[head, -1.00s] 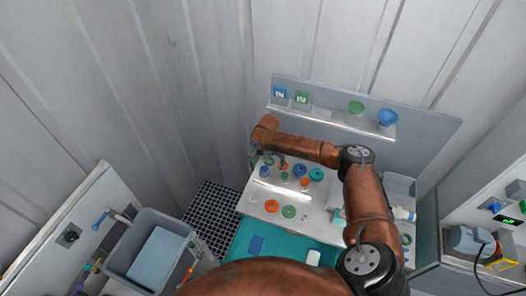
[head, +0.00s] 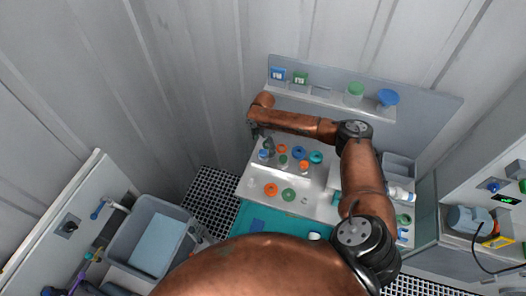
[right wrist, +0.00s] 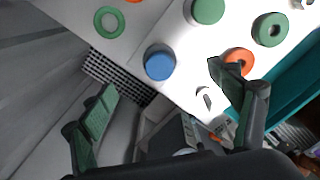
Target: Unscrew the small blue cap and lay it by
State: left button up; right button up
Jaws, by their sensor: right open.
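The small blue cap (head: 263,154) sits at the left end of the raised step on the white bench. It also shows in the right wrist view (right wrist: 159,62) as a ribbed blue disc, seen from above. My right gripper (right wrist: 163,80) is open and empty. Its two green-padded fingers stand wide apart on either side of the cap in that picture, and I see no contact. In the head view my right gripper (head: 257,134) hangs near the cap, partly hidden by its own arm. My left gripper is not in view.
A green cap (right wrist: 207,10) and an orange ring (right wrist: 238,60) are close to the blue cap. A grey tub (head: 151,243) stands left. A shelf (head: 330,98) runs behind.

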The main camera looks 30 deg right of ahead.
aim_at(263, 152)
jog(key=shift+f+m, duration=0.1)
jog(key=shift+m, duration=0.7)
jog(key=shift+m+b, duration=0.3)
jog(key=shift+m, duration=0.3)
jog(key=m+b, duration=0.1)
jog(key=m, duration=0.3)
jog(key=shift+m+b, duration=0.55)
jog(key=shift+m, duration=0.25)
notch_tip(263, 152, down, 3)
jog(key=shift+r, duration=0.15)
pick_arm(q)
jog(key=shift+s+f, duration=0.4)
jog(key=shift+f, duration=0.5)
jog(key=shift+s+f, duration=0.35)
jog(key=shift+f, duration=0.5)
pick_arm(e)
jog(key=shift+f, duration=0.7)
jog(key=shift+c, duration=0.3)
